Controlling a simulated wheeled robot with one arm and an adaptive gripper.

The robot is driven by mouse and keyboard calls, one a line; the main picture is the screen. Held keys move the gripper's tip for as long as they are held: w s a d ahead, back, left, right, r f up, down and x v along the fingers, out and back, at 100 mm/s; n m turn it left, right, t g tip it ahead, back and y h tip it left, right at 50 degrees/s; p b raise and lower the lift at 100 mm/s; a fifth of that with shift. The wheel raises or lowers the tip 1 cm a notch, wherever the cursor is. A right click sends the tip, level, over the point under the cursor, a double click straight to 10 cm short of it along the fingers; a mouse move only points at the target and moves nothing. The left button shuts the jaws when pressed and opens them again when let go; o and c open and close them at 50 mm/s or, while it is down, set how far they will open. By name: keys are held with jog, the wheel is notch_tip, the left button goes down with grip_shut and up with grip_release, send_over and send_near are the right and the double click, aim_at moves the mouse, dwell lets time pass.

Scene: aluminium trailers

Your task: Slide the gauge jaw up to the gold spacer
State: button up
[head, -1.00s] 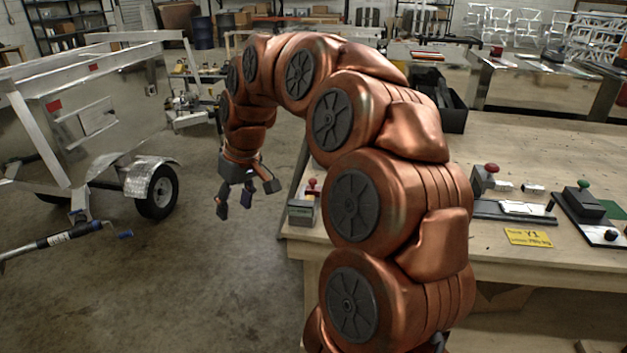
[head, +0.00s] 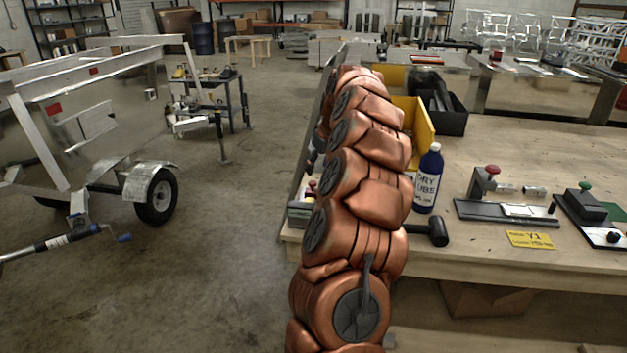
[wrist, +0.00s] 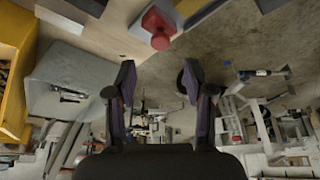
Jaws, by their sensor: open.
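My gripper (wrist: 158,84) is open and empty in the wrist view, its two dark fingers apart. In the head view it is hidden behind my arm. On the bench at right, a gauge-like fixture (head: 507,211) has a dark base, a grey block with a red knob (head: 492,170) and a pale plate. Small silvery cylinders (head: 535,190) lie behind it. A second fixture (head: 586,205) with a green knob stands to its right. I cannot tell which part is the gauge jaw, and no gold spacer can be made out. My gripper is well away from both fixtures.
A blue lube bottle (head: 428,180), a black mallet (head: 435,231), a yellow bin (head: 421,130) and a black bin (head: 443,112) are on the bench. A yellow tag (head: 530,239) lies near the front edge.

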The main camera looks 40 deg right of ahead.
aim_at(313, 182)
jog(key=p+x, duration=0.1)
jog(key=x, duration=0.5)
jog(key=shift+w+f, duration=0.15)
jog(key=shift+f, duration=0.2)
grip_shut()
dwell(0.3)
